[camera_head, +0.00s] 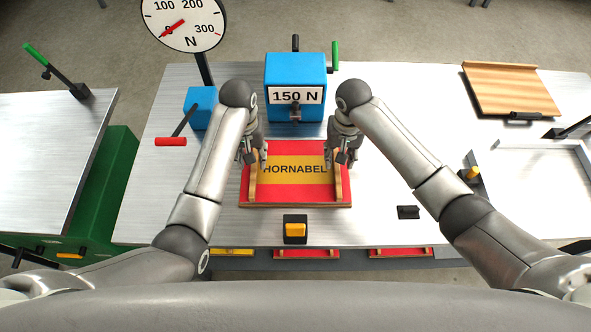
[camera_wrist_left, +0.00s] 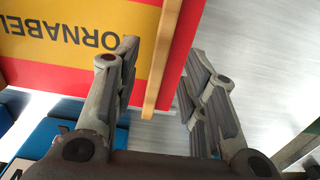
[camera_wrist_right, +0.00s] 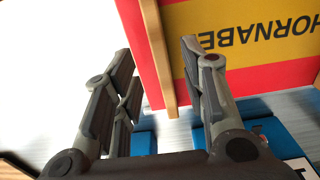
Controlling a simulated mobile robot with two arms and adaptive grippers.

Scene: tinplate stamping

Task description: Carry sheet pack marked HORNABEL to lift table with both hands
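The sheet pack marked HORNABEL (camera_head: 295,185) lies flat on the steel bench, red with a yellow band and a wooden rail along its left and right sides. My left gripper (camera_head: 251,153) is open at its left rail; in the left wrist view the rail (camera_wrist_left: 163,50) shows between the spread fingers. My right gripper (camera_head: 342,153) is open at the right rail; in the right wrist view that rail (camera_wrist_right: 158,55) lies between the spread fingers. Neither gripper visibly clamps a rail. A steel-topped table with a green body (camera_head: 55,160), apparently the lift table, stands left, across a gap.
A blue block marked 150 N (camera_head: 295,85) stands just behind the pack. A dial gauge (camera_head: 186,22) and red-handled lever (camera_head: 171,141) are behind left. A yellow switch (camera_head: 295,229) sits in front. A wooden board (camera_head: 510,90) lies at back right. More red packs (camera_head: 305,253) show below the edge.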

